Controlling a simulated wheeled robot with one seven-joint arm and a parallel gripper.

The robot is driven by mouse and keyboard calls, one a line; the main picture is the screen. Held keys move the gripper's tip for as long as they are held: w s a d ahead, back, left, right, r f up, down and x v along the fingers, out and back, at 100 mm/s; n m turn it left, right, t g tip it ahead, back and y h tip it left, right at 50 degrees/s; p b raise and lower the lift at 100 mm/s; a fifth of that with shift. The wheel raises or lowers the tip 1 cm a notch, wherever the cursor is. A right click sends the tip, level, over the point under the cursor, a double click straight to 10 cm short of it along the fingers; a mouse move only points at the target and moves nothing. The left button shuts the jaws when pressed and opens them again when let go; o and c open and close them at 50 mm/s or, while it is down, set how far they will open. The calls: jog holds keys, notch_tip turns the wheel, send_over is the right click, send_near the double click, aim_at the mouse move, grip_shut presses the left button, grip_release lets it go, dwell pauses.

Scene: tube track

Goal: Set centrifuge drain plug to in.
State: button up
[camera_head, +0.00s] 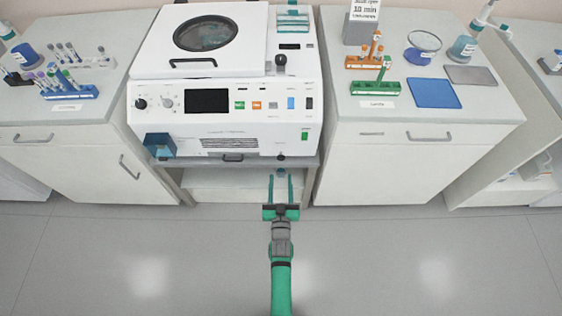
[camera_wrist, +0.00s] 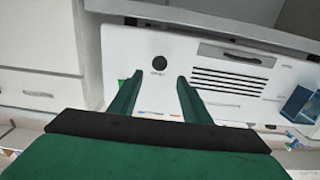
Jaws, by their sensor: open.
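The white centrifuge (camera_head: 215,118) stands on the middle bench with its lid down. A small dark round plug (camera_head: 281,157) is low on the right of its front face. In the wrist view this plug (camera_wrist: 159,63) shows as a black disc beside a tiny label. I cannot tell how far it sticks out. My green gripper (camera_head: 280,179) is open and empty, in front of and below the plug in the head view. In the wrist view the open fingertips (camera_wrist: 160,78) are on either side of the line to the disc, apart from it.
A drawer handle (camera_head: 232,157) and vent slots (camera_head: 230,143) are near the plug. A blue box (camera_head: 160,145) is at the front's lower left. An open shelf (camera_head: 225,182) lies below the centrifuge. Benches with tube racks flank it. The floor in front is clear.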

aim_at(281, 159)
jog(key=w, duration=0.8)
jog(key=shift+a, duration=0.2)
jog(key=shift+w+d, duration=0.45)
jog(key=shift+w, duration=0.1)
jog(key=shift+a, duration=0.2)
